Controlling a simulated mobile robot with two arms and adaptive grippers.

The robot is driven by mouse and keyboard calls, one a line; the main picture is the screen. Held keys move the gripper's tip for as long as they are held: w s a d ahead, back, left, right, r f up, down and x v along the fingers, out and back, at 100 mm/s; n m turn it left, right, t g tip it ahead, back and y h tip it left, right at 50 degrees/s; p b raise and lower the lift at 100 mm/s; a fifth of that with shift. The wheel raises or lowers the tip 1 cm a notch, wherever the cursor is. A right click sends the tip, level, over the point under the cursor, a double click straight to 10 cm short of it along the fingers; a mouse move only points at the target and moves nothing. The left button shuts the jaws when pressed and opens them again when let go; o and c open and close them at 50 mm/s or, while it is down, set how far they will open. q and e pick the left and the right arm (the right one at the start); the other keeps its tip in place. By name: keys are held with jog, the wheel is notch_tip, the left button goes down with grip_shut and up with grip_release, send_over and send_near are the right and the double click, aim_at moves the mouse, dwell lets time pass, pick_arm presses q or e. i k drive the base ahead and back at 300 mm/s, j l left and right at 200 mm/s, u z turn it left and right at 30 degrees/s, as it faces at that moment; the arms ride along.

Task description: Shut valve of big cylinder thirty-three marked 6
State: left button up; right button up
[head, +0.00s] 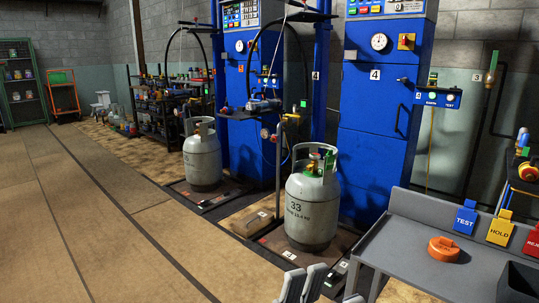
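A big grey cylinder (312,212) marked 33 stands upright on a low scale platform (272,243), right of centre in the head view. A collar surrounds its top. Its valve (315,160) is partly hidden inside the collar, with green parts beside it; I cannot tell whether it is open or shut. I see no readable 6 on the cylinder. Grey finger-like parts, seemingly my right gripper (304,283), show at the bottom edge, in front of and below the cylinder. Their opening is unclear and nothing is visibly held. My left gripper is not in view.
A second grey cylinder (202,160) stands behind to the left. Blue filling cabinets (374,150) with hoses stand behind. A grey bench (405,250) with an orange round part (444,249) and TEST and HOLD signs is at right. The floor (80,220) at left is clear.

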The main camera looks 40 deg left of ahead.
aim_at(314, 156)
jog(key=u, duration=1.05)
jog(key=i+j, duration=0.25)
jog(key=i, duration=0.2)
jog(key=i+j, duration=0.2)
jog(key=i, duration=0.25)
jog(key=i+j, duration=0.25)
jog(key=i, duration=0.2)
jog(key=i+j, duration=0.2)
jog(key=i, duration=0.25)
jog(key=i+j, duration=0.25)
jog(key=i, duration=0.2)
jog(key=i+j, duration=0.25)
jog(key=i, duration=0.2)
jog(key=i+j, duration=0.2)
jog(key=i, duration=0.25)
